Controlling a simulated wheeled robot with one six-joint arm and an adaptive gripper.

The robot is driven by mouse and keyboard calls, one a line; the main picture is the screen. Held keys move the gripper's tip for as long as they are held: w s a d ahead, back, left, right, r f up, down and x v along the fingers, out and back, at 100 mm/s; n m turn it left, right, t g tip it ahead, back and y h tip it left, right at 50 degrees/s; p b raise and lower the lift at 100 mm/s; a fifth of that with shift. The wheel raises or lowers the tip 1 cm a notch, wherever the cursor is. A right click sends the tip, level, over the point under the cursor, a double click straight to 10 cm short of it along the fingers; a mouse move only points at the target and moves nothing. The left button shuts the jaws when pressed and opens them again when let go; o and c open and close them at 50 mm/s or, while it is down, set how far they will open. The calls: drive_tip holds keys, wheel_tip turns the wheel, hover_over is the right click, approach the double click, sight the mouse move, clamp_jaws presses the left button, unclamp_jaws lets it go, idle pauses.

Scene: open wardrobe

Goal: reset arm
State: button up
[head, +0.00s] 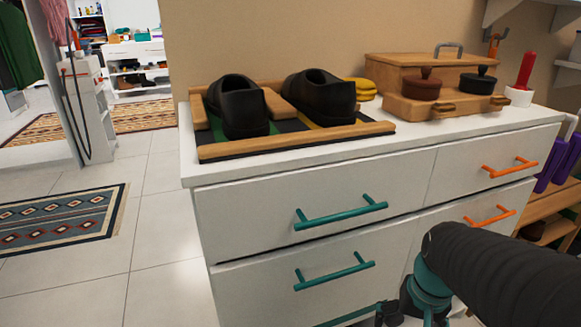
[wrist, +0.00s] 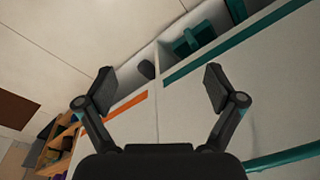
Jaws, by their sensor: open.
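My gripper (wrist: 160,82) is open, its two black fingers spread apart with nothing between them in the wrist view. In the head view my arm reaches in at the lower right, in front of the white dresser (head: 250,215).
On the dresser top, black shoes (head: 241,106) stand on a wood-edged tray (head: 297,142). Beside them are yellow items (head: 360,88), a wooden box (head: 440,78) and a red-handled item (head: 525,70). A shelf (head: 550,205) stands at right. Tiled floor and a rug (head: 60,218) lie left.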

drive_tip(key=s+a+r+n+t+p, duration=0.2)
drive_tip(key=s+a+r+n+t, duration=0.1)
drive_tip(key=r, duration=0.9)
drive_tip(key=shift+s+a+r+t, duration=0.2)
drive_tip(key=shift+a+t, duration=0.4)
drive_tip(key=shift+a, duration=0.55)
